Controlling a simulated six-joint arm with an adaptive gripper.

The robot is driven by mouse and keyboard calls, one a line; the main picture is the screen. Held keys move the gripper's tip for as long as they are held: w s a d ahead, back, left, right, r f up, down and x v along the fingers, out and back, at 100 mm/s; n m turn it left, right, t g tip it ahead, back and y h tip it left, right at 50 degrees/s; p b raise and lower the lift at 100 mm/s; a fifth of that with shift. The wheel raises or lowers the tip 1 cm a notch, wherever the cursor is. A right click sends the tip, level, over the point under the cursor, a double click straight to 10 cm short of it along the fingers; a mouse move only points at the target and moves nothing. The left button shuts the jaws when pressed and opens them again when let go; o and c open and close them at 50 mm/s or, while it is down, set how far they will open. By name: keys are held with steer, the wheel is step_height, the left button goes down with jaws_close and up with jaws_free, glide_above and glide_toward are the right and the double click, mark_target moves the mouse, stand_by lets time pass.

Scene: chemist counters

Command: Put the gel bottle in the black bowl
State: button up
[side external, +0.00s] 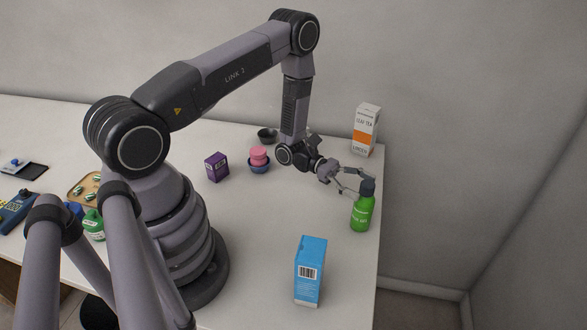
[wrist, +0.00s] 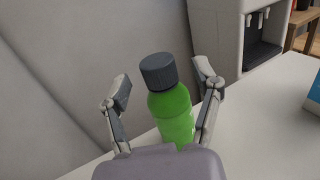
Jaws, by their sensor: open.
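The gel bottle (side external: 361,211) is green with a dark cap and stands upright near the right edge of the counter. It also shows in the wrist view (wrist: 172,112), between the two fingers. My gripper (side external: 352,182) is open, with its fingers at the bottle's upper part. In the wrist view my gripper (wrist: 163,92) has one finger on each side of the bottle, and a gap shows on the left. The black bowl (side external: 267,135) sits at the back of the counter, left of my forearm. The bottle's base is hidden in the wrist view.
The counter between the bottle and these is clear.

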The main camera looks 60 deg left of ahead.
steer(key=shift+x, duration=0.9)
steer(key=shift+c, duration=0.4)
jaws_close()
